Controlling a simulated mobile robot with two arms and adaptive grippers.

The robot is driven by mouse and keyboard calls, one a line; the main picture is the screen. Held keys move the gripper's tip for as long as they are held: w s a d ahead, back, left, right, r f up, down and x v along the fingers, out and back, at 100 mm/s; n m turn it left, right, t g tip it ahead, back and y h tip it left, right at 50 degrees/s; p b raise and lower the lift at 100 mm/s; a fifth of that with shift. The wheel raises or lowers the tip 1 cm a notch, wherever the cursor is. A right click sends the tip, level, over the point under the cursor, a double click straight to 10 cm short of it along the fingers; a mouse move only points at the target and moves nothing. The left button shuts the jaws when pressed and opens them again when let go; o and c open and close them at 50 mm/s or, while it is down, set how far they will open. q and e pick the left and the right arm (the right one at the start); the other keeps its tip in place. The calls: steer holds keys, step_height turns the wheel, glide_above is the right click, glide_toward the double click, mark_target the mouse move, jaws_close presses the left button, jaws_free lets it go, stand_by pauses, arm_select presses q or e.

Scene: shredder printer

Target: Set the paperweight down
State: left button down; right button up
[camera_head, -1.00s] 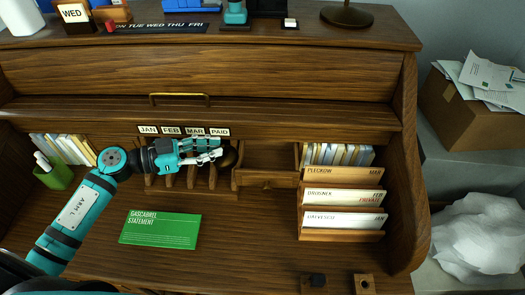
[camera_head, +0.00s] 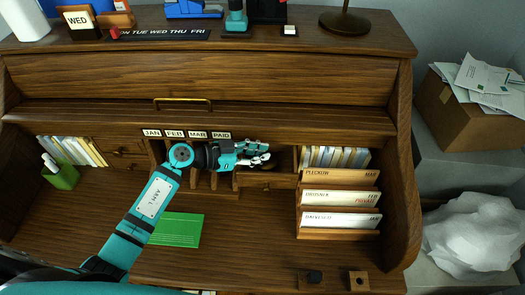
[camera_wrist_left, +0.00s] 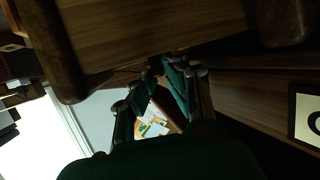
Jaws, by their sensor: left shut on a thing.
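My left gripper (camera_head: 258,157) is shut on the paperweight (camera_head: 269,164), a dark brownish rounded thing, mostly hidden by the fingers. It is at the open shelf (camera_head: 282,154) above a small drawer, between the pigeonholes and the card racks. In the left wrist view, the fingers (camera_wrist_left: 170,72) reach up close to dark wood, and I cannot make out the paperweight between them. Whether the paperweight touches the shelf cannot be told. My right gripper is not in view.
The pigeonholes carry month labels (camera_head: 174,133). Wooden card racks (camera_head: 339,234) stand at right, under a row of books (camera_head: 335,157). A green statement (camera_head: 178,231) lies on the desk, partly under my arm. A green cup (camera_head: 63,175) stands at left.

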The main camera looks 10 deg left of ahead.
arm_select(q)
steer(key=shift+w+d+r+g+y+p, duration=0.25)
steer(key=shift+d+r+g+y+p, duration=0.15)
steer(key=shift+y+p, duration=0.3)
steer(key=shift+s+f+b, duration=0.1)
steer(key=shift+f+b, duration=0.2)
steer(key=shift+f, duration=0.85)
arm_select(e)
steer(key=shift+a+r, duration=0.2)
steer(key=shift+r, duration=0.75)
arm_select(q)
steer(key=c, duration=1.4)
jaws_free()
steer(key=shift+f, duration=0.1)
steer(key=shift+a, duration=0.15)
steer(key=b+v, duration=0.1)
steer(key=v, duration=1.1)
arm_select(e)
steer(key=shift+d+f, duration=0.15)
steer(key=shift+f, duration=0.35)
